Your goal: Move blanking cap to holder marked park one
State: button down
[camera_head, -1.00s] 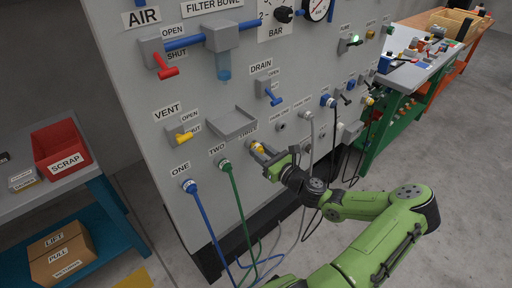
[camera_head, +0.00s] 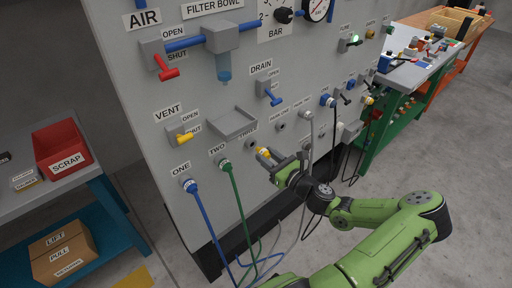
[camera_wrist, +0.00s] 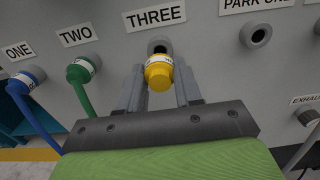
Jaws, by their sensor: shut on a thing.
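My gripper (camera_wrist: 160,88) is shut on the yellow blanking cap (camera_wrist: 158,74). In the wrist view the cap sits between the two grey fingers, just below and in front of the dark open port marked THREE (camera_wrist: 158,46); it looks clear of the port. In the head view the cap (camera_head: 263,153) shows at the tips of my gripper (camera_head: 268,157), close to the panel. The holder marked PARK ONE (camera_wrist: 256,35) is an empty round socket to the right of THREE in the wrist view, its label partly cut off.
A blue hose plug (camera_wrist: 28,78) at ONE and a green hose plug (camera_wrist: 82,70) at TWO hang left of my gripper. A grey tray (camera_head: 233,124) juts out above THREE. Another socket marked EXHAUST (camera_wrist: 307,116) lies lower right.

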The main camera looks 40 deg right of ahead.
aim_at(269, 157)
jog(key=s+p, duration=0.1)
jog(key=s, duration=0.3)
jog(key=shift+s+d, duration=0.1)
jog(key=shift+s, duration=0.3)
jog(key=d, duration=1.4)
jog(key=shift+p, duration=0.45)
jog(key=shift+w, duration=0.25)
jog(key=shift+w+a, duration=0.15)
jog(key=shift+w, duration=2.65)
jog(key=shift+p, duration=0.75)
jog(key=shift+w, duration=1.4)
